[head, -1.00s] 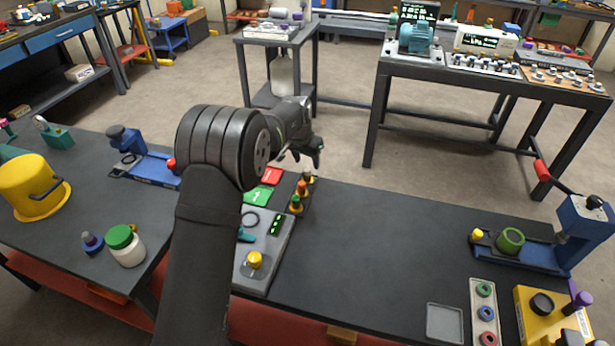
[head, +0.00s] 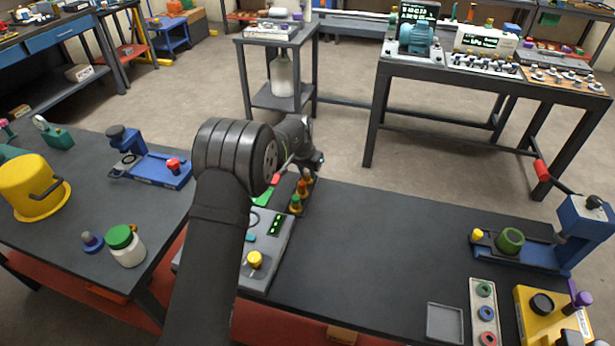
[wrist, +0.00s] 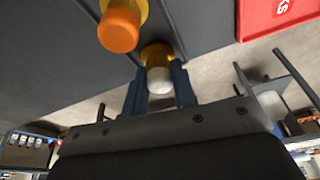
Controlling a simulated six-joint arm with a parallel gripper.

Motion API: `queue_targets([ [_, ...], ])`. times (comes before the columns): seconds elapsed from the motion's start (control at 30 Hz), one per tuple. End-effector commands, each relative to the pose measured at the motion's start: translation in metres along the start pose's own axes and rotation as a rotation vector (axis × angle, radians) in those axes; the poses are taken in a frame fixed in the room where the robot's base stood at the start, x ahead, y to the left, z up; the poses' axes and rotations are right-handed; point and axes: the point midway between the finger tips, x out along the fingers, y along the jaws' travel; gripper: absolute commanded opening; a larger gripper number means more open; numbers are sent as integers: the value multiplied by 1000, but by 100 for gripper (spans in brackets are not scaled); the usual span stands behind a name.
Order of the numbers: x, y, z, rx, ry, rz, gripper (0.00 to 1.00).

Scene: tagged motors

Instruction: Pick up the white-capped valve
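The white-capped valve (wrist: 158,78) has a yellow body and stands at the far end of a short row on the bench. In the wrist view its white cap is between the two fingers of my gripper (wrist: 160,84), with little or no gap at either side. I cannot tell whether the fingers touch it. In the head view my gripper (head: 316,160) is at the bench's back edge, over the valve (head: 309,180), whose top it mostly hides. The orange-capped valve (wrist: 118,30) stands close beside it, outside the fingers.
The orange-capped valve (head: 302,188) and green-capped valve (head: 296,203) stand in the same row. Left of them is a grey control panel (head: 258,275) with a yellow knob. A red card (wrist: 275,15) lies nearby.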

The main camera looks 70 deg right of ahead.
Motion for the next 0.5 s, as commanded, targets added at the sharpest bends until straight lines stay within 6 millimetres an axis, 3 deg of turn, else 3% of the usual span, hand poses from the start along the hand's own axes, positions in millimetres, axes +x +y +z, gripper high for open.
queue_targets([
  [0.07,0,0,0,0,0,0,0],
  [0.5,-12,0,-4,0,3,-1,0],
])
